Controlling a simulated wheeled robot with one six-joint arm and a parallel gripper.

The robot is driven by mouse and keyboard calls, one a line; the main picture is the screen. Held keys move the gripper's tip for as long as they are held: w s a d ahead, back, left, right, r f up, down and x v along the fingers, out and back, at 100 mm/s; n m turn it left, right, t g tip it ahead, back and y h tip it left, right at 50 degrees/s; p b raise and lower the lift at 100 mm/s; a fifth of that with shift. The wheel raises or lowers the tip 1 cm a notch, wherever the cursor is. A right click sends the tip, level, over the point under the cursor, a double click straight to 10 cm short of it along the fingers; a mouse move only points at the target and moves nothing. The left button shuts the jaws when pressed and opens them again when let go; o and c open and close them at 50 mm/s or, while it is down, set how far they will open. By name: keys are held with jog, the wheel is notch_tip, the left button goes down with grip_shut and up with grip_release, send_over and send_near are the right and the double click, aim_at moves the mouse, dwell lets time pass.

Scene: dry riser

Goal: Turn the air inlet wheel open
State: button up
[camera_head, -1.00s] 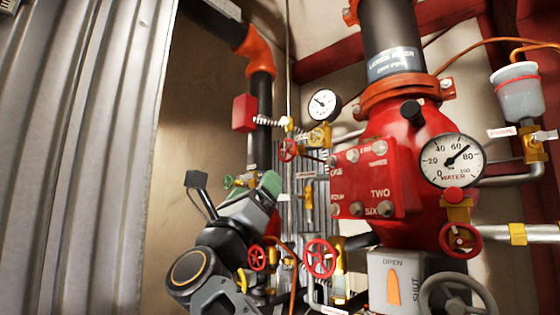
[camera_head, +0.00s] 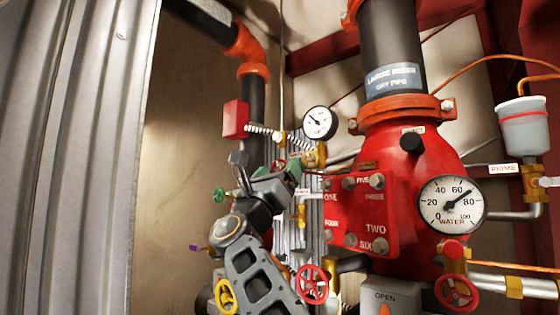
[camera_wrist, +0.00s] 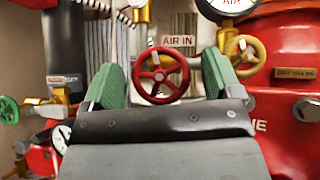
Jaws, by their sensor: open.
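The air inlet wheel (camera_wrist: 160,75) is a small red handwheel below a white "AIR IN" label (camera_wrist: 177,40) in the wrist view. My gripper (camera_wrist: 160,82) is open, with its two green fingers on either side of the wheel in that view. I cannot tell how much depth lies between the fingertips and the wheel. In the head view my gripper (camera_head: 277,178) is at the middle left, and its body and my arm hide part of the piping. The red wheel shows only partly there, just behind the fingers (camera_head: 281,167).
A yellow wheel (camera_wrist: 242,55) sits close right of the red one, with the air gauge above. A green wheel (camera_wrist: 9,110) is at the left. The large red valve body (camera_head: 375,215) stands right of my arm. Corrugated metal (camera_head: 75,150) fills the left side.

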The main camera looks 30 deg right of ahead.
jog(key=shift+w+d+r, duration=0.1)
jog(key=shift+d+r, duration=0.15)
jog(key=c, duration=0.9)
jog(key=shift+n+t+y, duration=0.4)
jog(key=shift+n+t, duration=0.2)
jog(key=shift+n, duration=0.1)
jog(key=n+t+y, duration=0.2)
jog(key=n+y, duration=0.2)
jog(key=n, duration=0.1)
jog(key=n+t+y, duration=0.3)
jog(key=n+y, duration=0.1)
jog(key=n, duration=0.1)
jog(key=shift+n, duration=0.3)
jog(key=shift+n+g+y, duration=0.4)
jog(key=shift+n+y, duration=2.4)
jog(key=shift+n, duration=0.8)
jog(key=shift+n+y, duration=0.3)
jog(key=shift+n, duration=0.2)
jog(key=shift+a, duration=0.1)
